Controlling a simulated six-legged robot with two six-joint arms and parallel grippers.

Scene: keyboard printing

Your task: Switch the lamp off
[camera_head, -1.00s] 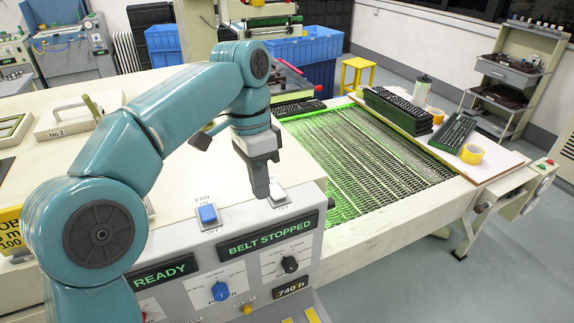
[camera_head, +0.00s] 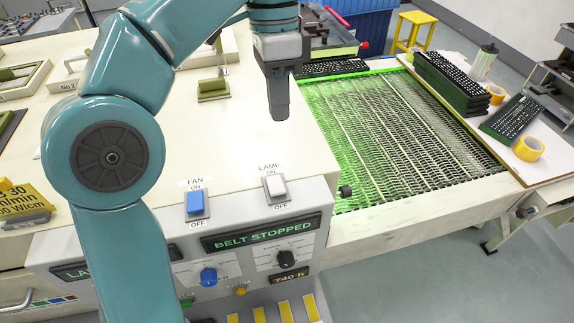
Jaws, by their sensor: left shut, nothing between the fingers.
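The lamp switch (camera_head: 276,187) is a white rocker on the front control panel, labelled LAMP, with ON above and OFF below. I cannot tell for sure which way it is tipped. My left gripper (camera_head: 279,116) is shut and empty. It points down above and behind the switch in the picture, clear of it. A display at the panel's left shows the letters "LA" (camera_head: 76,272); my left arm hides the rest. My right gripper is not in view.
A blue fan switch (camera_head: 196,204) sits left of the lamp switch. Below are a "BELT STOPPED" display (camera_head: 262,233) and a blue knob (camera_head: 208,277). The mesh belt (camera_head: 400,140) glows green at right. Keyboards (camera_head: 450,82) and yellow tape rolls (camera_head: 528,148) lie beyond it.

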